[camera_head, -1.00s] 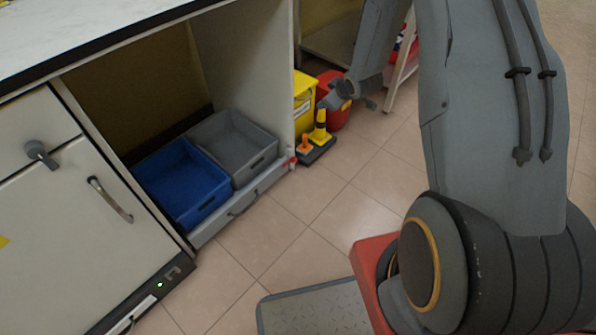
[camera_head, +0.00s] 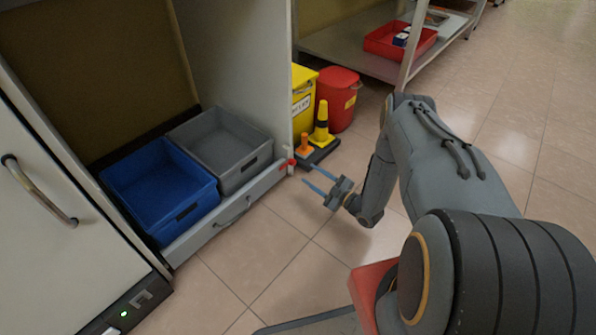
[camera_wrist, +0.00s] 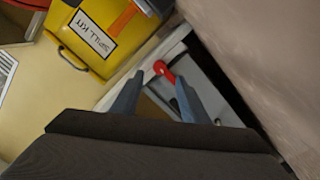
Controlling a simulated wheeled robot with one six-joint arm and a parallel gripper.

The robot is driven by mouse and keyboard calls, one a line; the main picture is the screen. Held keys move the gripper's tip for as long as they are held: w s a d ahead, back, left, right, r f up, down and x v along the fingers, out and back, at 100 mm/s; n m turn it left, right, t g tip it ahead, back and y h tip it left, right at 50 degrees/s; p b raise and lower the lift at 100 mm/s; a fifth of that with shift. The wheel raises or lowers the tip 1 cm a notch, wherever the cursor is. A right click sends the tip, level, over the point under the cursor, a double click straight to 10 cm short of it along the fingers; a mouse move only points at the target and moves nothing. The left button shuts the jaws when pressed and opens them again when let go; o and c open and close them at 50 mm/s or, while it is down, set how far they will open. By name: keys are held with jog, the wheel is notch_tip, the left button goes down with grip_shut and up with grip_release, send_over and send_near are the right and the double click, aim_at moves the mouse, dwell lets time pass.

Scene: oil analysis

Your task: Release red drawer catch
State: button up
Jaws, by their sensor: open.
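The red drawer catch (camera_head: 291,163) sits at the right end of the low drawer's white front (camera_head: 222,217), beside the cabinet's side panel. It also shows in the wrist view as a red knob with a short stem (camera_wrist: 164,70), just beyond and between the two fingertips. My gripper (camera_head: 311,179) is open and empty, with its two blue-grey fingers pointing left towards the catch. It also shows in the wrist view (camera_wrist: 158,90). The fingertips appear apart from the catch. The drawer holds a blue bin (camera_head: 160,172) and a grey bin (camera_head: 222,137).
A yellow spill kit box (camera_head: 301,100) and a red container (camera_head: 338,100) stand right of the cabinet. A red tray (camera_head: 400,40) sits on a shelf behind. Tiled floor before the drawer is clear.

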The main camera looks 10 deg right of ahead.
aim_at(295, 164)
jog(key=b+x, duration=0.3)
jog(key=x, duration=0.4)
jog(key=shift+w+a, duration=0.2)
grip_shut()
